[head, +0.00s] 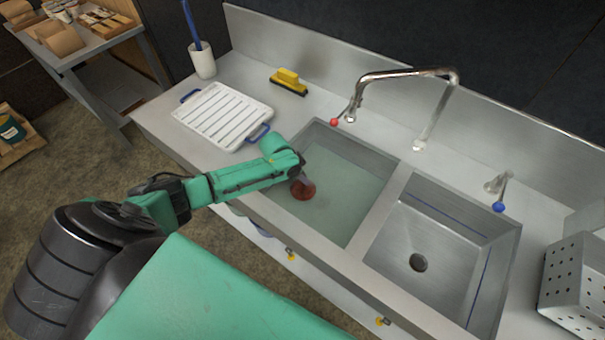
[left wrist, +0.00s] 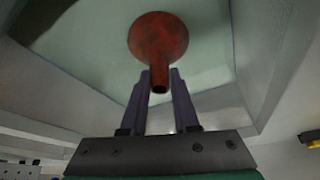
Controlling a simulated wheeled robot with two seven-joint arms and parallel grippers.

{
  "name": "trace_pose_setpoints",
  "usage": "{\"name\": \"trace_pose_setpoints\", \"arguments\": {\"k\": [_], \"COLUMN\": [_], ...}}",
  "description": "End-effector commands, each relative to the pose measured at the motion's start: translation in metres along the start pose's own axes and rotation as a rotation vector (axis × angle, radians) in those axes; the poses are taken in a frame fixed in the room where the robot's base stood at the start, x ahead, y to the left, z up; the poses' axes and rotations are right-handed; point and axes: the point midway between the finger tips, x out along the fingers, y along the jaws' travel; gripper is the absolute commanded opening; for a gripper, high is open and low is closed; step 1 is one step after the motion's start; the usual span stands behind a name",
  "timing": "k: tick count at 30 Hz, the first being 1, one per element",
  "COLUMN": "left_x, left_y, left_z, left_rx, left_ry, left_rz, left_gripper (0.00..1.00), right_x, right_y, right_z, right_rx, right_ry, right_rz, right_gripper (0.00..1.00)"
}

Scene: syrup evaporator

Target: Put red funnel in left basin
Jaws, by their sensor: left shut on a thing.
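The red funnel (head: 303,190) is at my left gripper (head: 299,180), over the left part of the left basin (head: 362,163). In the left wrist view the funnel (left wrist: 158,45) has its wide cone away from me and its spout between the two fingers (left wrist: 160,95). My left gripper is shut on the spout. The left basin (left wrist: 85,50) holds pale greenish water. I cannot tell whether the cone touches the water. My right gripper does not show.
The right basin (head: 405,292) is empty, with a drain. A faucet (head: 402,75) stands behind. A white drainboard (head: 222,116), yellow brush (head: 288,82) and white cup (head: 202,61) are on the left counter. A perforated metal box (head: 578,290) is at the right.

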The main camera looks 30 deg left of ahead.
Motion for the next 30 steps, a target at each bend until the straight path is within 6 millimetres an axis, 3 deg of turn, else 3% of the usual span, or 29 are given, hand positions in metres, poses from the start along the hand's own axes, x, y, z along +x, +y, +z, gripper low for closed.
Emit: {"name": "trace_pose_setpoints", "arguments": {"k": [1,15,22,30], "left_x": [0.014,0.073,0.093,0.096], "left_y": [0.0,0.0,0.0,0.0], "left_z": [0.006,0.03,0.038,0.039], "left_rx": [0.0,0.0,-0.002,0.0], "left_ry": [0.0,0.0,0.001,0.001], "left_rz": [0.0,0.0,0.0,0.0], "left_gripper": [0.0,0.0,0.0,0.0], "right_x": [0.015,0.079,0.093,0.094], "right_y": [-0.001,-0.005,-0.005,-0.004], "right_z": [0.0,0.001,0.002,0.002], "right_rx": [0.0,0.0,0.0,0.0], "right_ry": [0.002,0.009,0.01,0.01], "right_rz": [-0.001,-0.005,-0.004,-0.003], "right_gripper": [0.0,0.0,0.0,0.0]}}
